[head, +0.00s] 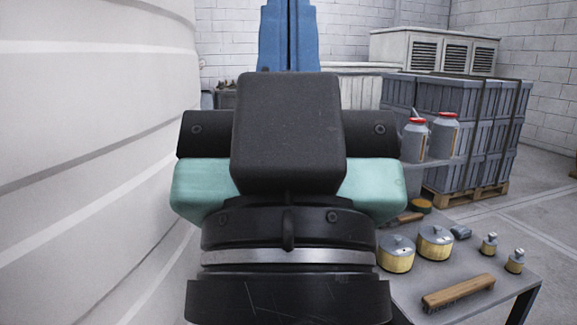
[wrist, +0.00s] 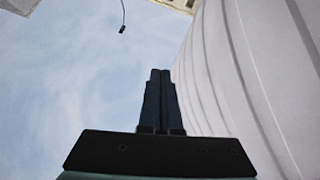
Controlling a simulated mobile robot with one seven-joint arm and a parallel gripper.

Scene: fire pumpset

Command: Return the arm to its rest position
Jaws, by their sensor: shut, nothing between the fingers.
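My gripper (head: 289,30) stands in the middle of the head view, close to the camera, with its blue fingers pointing up past the top edge. The black and teal wrist parts below it are mine and hide much of the scene behind. In the wrist view my gripper (wrist: 160,75) shows two dark fingers pressed together with nothing between them. It points up toward a pale, cloudy blue area, touching nothing that I can see.
A large white ribbed tank (head: 90,150) fills the left. At right, a grey table (head: 505,270) holds yellow-banded canisters (head: 434,243), a brush (head: 458,292) and small weights. Two red-capped bottles (head: 443,136) stand farther back. Grey crates (head: 470,115) sit on a pallet. Floor is open at far right.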

